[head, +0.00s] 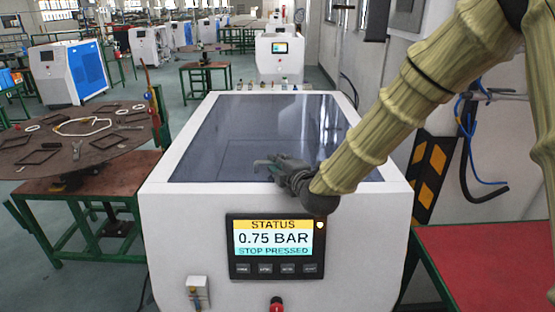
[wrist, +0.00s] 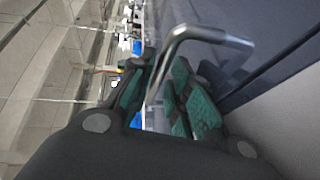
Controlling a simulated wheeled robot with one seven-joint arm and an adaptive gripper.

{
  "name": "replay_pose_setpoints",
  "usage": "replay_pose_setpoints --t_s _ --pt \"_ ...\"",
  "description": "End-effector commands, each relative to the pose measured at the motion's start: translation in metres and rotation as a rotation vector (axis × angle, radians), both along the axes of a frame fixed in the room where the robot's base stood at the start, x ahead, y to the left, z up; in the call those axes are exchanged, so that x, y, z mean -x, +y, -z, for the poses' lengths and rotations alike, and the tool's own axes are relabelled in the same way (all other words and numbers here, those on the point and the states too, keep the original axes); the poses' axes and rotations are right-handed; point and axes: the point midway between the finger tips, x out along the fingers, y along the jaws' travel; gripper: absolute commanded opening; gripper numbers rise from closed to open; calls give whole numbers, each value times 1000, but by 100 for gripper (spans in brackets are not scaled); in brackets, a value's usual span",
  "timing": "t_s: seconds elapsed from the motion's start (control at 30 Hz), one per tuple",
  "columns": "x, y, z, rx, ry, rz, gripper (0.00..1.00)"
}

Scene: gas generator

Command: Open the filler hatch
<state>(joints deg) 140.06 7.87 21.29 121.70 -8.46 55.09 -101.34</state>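The filler hatch (head: 262,156) shows as a faint rectangular outline in the dark top panel of the white generator, and it looks flush and closed. My gripper (head: 268,166) is low over the front edge of this panel, at the right part of the outline. In the wrist view, a bent metal handle (wrist: 212,36) rises beside the dark panel and runs down between the green-padded fingers of my gripper (wrist: 160,85). The fingers look partly open, with a gap around the handle. Whether a pad touches the handle is not clear.
The generator's front display (head: 271,246) reads 0.75 BAR and STOP PRESSED, with a red knob (head: 277,304) below. A round table (head: 85,140) with parts stands left. A red-topped table (head: 490,262) stands right. Small items (head: 283,83) line the panel's far edge.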

Motion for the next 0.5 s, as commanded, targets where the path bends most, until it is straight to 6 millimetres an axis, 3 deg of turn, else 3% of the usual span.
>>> replay_pose_setpoints --t_s 0.2,0.5 --pt "-13 4 2 -1 1 2 19" --pt "-16 5 3 -1 0 2 19"
